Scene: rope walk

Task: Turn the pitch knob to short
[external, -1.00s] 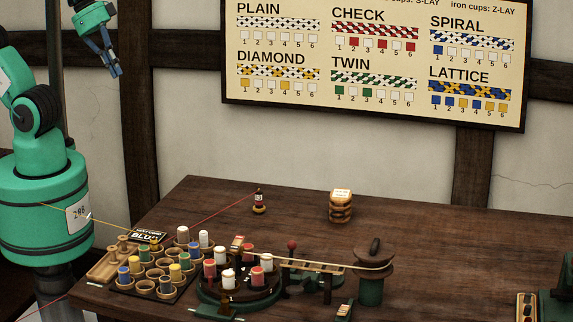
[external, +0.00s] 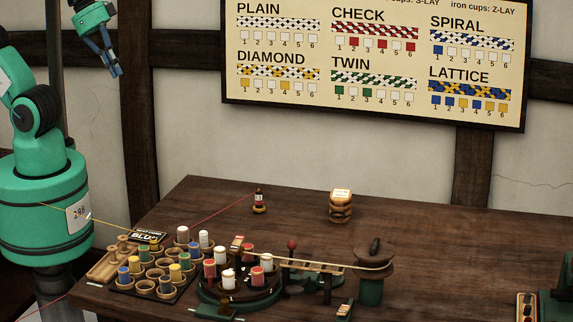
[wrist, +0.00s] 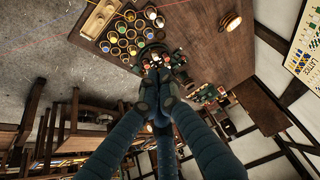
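I cannot make out for sure which part is the pitch knob. A small labelled piece (external: 344,310) stands at the table's front, and another labelled piece (external: 238,242) sits behind the round braiding machine (external: 207,293). A red-ball lever (external: 292,245) rises right of the machine. Any setting marks are too small to read. My gripper (external: 114,71) hangs high at the upper left, far from the table and everything on it. In the wrist view my gripper (wrist: 157,75) has its fingers together with nothing visible between them.
A rack of cups and coloured bobbins (external: 152,290) stands left of the machine. A wooden reel on a green post (external: 370,290) stands right. A stacked wooden piece (external: 341,206) and a small bobbin (external: 259,201) stand farther back. Thin cords cross the left side. The table's right middle is clear.

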